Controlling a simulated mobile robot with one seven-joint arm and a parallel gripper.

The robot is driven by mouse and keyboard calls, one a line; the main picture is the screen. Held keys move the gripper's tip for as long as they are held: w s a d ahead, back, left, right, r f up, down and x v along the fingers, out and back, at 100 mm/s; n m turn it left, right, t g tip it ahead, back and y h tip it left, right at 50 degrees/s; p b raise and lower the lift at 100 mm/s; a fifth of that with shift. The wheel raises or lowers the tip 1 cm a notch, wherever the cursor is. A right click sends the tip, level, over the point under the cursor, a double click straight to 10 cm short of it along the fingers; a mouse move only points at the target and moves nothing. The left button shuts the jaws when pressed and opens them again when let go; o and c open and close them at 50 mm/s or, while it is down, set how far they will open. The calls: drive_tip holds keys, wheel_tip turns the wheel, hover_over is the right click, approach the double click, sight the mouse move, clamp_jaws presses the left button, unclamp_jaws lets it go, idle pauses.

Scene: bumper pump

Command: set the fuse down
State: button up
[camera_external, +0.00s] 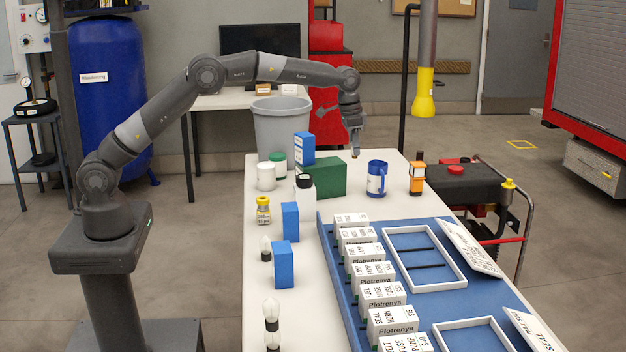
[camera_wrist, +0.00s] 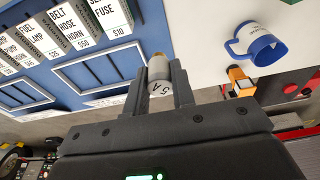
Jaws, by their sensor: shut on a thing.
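My gripper (camera_wrist: 158,95) is shut on the fuse (camera_wrist: 160,72), a small grey-white cylinder with a brassy end and "5A" on its side, held between the two fingers in the wrist view. In the external view my gripper (camera_external: 352,125) hangs over the far end of the white table (camera_external: 290,325), fingers down. The fuse is above the tabletop there, and only a small brassy tip shows below the fingers. The blue tray (camera_external: 352,300) lies on the table, with a row of labelled white boxes (camera_external: 393,318) and white rectangular frames (camera_external: 465,280).
A green box (camera_external: 325,178), a blue mug (camera_external: 377,182) and an orange-and-black item (camera_external: 417,180) stand near my gripper. Blue boxes (camera_external: 290,222), jars and bulbs line the table's left side. A grey bin (camera_external: 280,125) stands behind. Bare tabletop shows around the mug.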

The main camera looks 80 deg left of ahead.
wheel_tip(320, 180, down, 13)
drive_tip(key=w+a+f, duration=0.1)
drive_tip(key=a+f, duration=0.1)
drive_tip(key=a, duration=0.1)
drive_tip(key=w+a+f, duration=0.1)
drive_tip(key=a+f, duration=0.1)
drive_tip(key=a, duration=0.2)
drive_tip(key=w+a+f, duration=0.1)
drive_tip(key=a+f, duration=0.2)
drive_tip(key=a, duration=0.1)
drive_tip(key=shift+w+a, duration=0.15)
drive_tip(key=shift+w, duration=0.05)
drive_tip(key=shift+f, duration=1.85)
drive_tip(key=shift+f, duration=0.15)
drive_tip(key=o, duration=0.9)
drive_tip(key=shift+o, duration=0.4)
